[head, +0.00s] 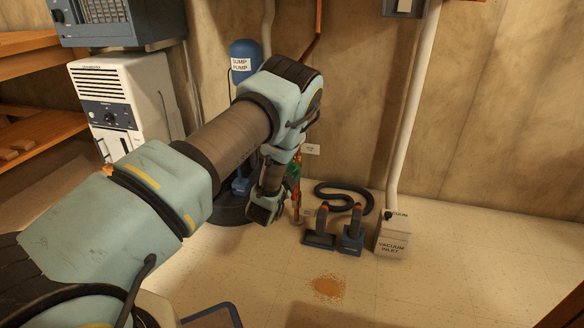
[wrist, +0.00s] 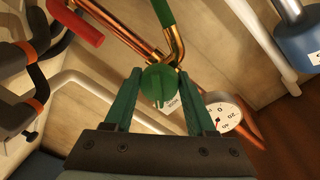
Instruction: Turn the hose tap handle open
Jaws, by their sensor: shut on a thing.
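The hose tap handle (wrist: 158,85) is a small green round knob with a raised bar, at the middle of the wrist view. My gripper (wrist: 157,92) has its two green fingers on either side of it, shut on it. Copper pipes and a green bent piece (wrist: 164,12) show just beyond the handle. In the head view my gripper (head: 291,176) is low by the back wall. The tap there is mostly hidden by my arm, and the handle's turn angle cannot be told from that view.
A round white gauge (wrist: 224,112) is close to the right finger. A red-ended piece (wrist: 88,28) is at upper left. In the head view, vacuum tools (head: 352,236), a black hose (head: 340,192) and a vacuum inlet box (head: 392,240) stand right of the gripper; the sump pump (head: 243,62) is behind my arm.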

